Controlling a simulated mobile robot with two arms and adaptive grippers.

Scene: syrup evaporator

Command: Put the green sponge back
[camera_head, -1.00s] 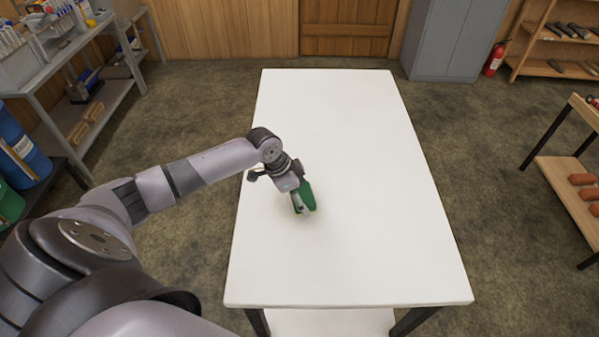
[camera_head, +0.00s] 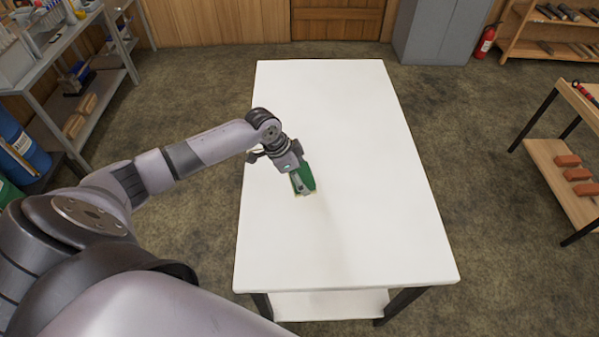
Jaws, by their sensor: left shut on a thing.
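The green sponge (camera_head: 308,178) is in the grip of my left gripper (camera_head: 301,184), over the left middle part of the white table (camera_head: 350,240). The gripper is shut on it and points down toward the tabletop. The fingers hide part of the sponge. I cannot tell whether the sponge touches the table or is held just above it. My right gripper is not in view.
The rest of the white tabletop is bare. A grey shelf unit (camera_head: 113,80) stands at the left, with blue and green barrels (camera_head: 22,150) below. A grey cabinet (camera_head: 437,30), a fire extinguisher (camera_head: 486,41) and wooden shelves (camera_head: 560,160) with reddish blocks (camera_head: 578,174) stand at the right.

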